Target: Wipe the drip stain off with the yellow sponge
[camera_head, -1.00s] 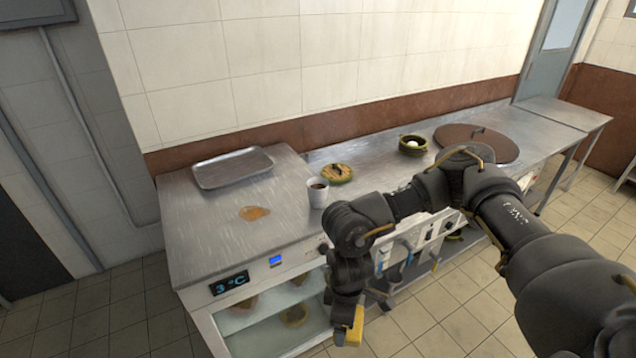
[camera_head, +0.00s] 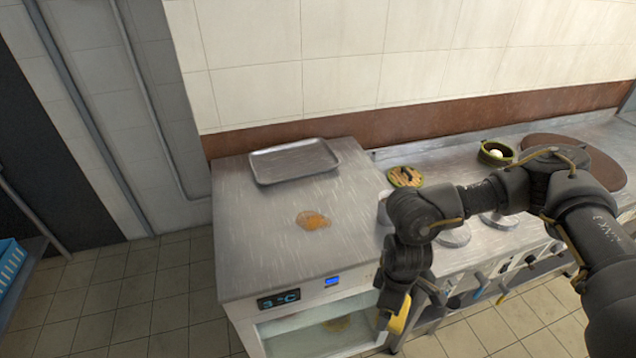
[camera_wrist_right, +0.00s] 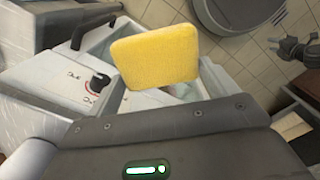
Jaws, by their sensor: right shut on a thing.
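The orange-brown drip stain (camera_head: 313,220) lies on the steel top of the counter (camera_head: 262,240), left of my right arm in the head view. My right gripper (camera_head: 393,318) hangs pointing down in front of the counter's right front side, to the right of the stain and apart from it. It is shut on the yellow sponge (camera_head: 401,313), which also shows large in the right wrist view (camera_wrist_right: 156,55). The fingers themselves are mostly hidden. My left gripper is not in view.
A metal tray (camera_head: 294,163) lies at the back of the counter. A round woven lid (camera_head: 405,177) and a pot holding something white (camera_head: 495,153) stand to the right. My arm mostly hides a cup (camera_head: 383,209). The counter top around the stain is clear.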

